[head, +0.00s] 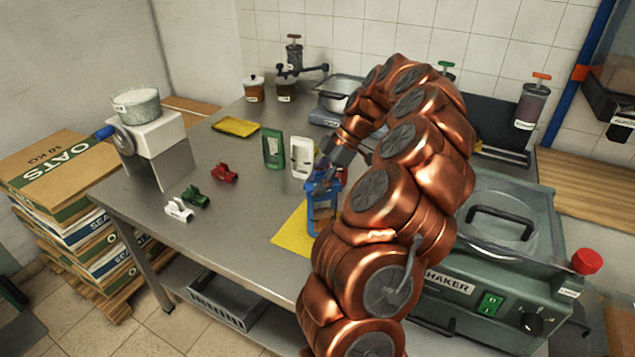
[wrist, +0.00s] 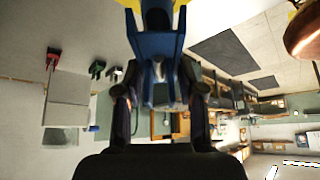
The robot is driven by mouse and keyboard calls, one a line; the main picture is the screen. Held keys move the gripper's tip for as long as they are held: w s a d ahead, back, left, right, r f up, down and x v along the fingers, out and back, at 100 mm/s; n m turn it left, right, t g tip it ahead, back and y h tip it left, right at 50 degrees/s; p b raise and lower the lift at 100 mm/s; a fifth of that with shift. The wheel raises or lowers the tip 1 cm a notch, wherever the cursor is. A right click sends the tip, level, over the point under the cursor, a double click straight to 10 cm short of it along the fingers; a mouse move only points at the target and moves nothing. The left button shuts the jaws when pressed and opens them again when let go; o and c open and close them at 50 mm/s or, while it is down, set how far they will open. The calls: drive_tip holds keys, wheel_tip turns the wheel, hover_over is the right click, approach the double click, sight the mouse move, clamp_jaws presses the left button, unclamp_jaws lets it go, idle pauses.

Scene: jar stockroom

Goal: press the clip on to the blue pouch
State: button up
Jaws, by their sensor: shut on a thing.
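The blue pouch (head: 322,215) stands upright on a yellow mat (head: 291,232) near the middle of the steel table, in the head view. My gripper (head: 328,172) is at the top of the pouch, pointing down. It is shut on a blue clip (wrist: 157,45), which shows between the two fingers in the wrist view. In the head view the clip is at the pouch's top edge and partly hidden by my fingers. I cannot tell whether it grips the pouch. My arm hides the space right of the pouch.
A white pouch (head: 301,157) and a green pouch (head: 272,151) stand just behind. A shaker machine (head: 490,270) stands right.

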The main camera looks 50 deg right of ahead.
drive_tip(key=shift+f+b, duration=0.9)
drive_tip(key=shift+b, duration=0.7)
idle(1.0)
idle(0.3)
drive_tip(key=o, duration=0.9)
drive_tip(key=shift+o, duration=0.2)
drive_tip(key=o, duration=0.5)
drive_tip(key=shift+c, duration=0.2)
drive_tip(key=shift+r, duration=0.1)
drive_tip(key=shift+r, duration=3.4)
